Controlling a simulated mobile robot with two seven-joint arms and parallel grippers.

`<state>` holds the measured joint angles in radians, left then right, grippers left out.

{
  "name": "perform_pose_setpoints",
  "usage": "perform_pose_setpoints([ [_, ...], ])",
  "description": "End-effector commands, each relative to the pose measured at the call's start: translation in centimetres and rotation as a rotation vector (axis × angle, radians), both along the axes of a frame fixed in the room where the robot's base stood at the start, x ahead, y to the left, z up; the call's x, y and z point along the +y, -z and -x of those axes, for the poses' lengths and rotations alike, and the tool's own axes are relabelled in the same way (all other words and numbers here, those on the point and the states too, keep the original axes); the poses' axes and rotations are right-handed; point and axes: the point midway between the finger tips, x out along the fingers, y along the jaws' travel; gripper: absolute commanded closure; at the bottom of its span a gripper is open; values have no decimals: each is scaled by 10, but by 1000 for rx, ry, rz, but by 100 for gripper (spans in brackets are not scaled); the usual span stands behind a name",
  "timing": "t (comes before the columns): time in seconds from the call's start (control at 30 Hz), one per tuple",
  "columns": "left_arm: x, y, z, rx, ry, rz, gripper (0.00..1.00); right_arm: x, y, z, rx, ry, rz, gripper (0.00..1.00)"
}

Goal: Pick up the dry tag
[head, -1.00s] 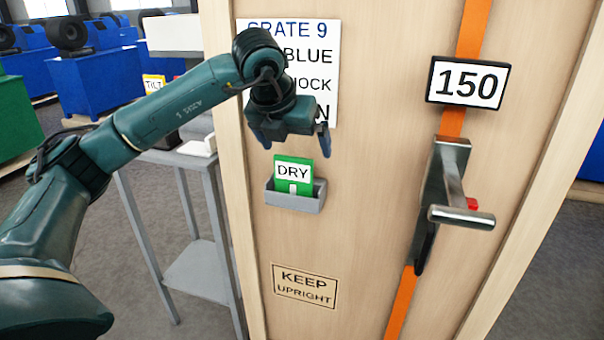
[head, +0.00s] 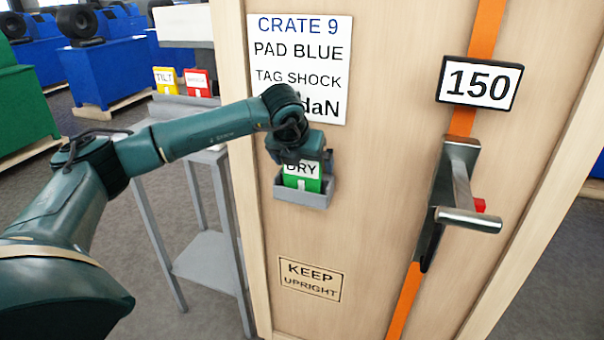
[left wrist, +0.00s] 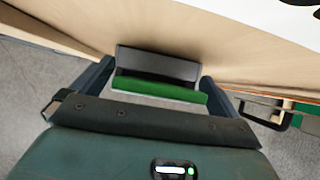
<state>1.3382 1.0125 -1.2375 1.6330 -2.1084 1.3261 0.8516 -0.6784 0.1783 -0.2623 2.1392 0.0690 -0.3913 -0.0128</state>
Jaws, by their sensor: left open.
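The dry tag (head: 303,183) is a green card with a white label reading DRY. It stands in a small grey holder (head: 303,199) on the wooden crate face. My left gripper (head: 302,165) is open right at the tag's top, and its hand hides part of the label. In the left wrist view the tag's green top edge (left wrist: 158,90) lies between the two spread fingers, with the grey holder (left wrist: 158,65) just beyond it. I cannot tell whether a finger touches the tag. My right gripper is not in view.
A sign for CRATE 9 (head: 298,60) is above the holder. A metal lever (head: 462,205) on an orange strap (head: 400,300) sticks out at the right, beside a 150 plate (head: 480,83). A grey stand (head: 210,260) is at the left, with yellow (head: 166,80) and red (head: 198,82) tags above it.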

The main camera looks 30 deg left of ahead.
Motion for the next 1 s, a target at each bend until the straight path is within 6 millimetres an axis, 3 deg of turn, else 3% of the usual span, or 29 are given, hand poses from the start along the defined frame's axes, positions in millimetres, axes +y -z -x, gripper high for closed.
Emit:
perform_pose_setpoints([
  [0.33,1,8,-4,0,1,0,1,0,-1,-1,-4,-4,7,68],
  [0.8,1,7,-4,0,1,1,39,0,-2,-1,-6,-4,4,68],
  [1.0,1,7,-4,-1,1,1,41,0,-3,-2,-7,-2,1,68],
])
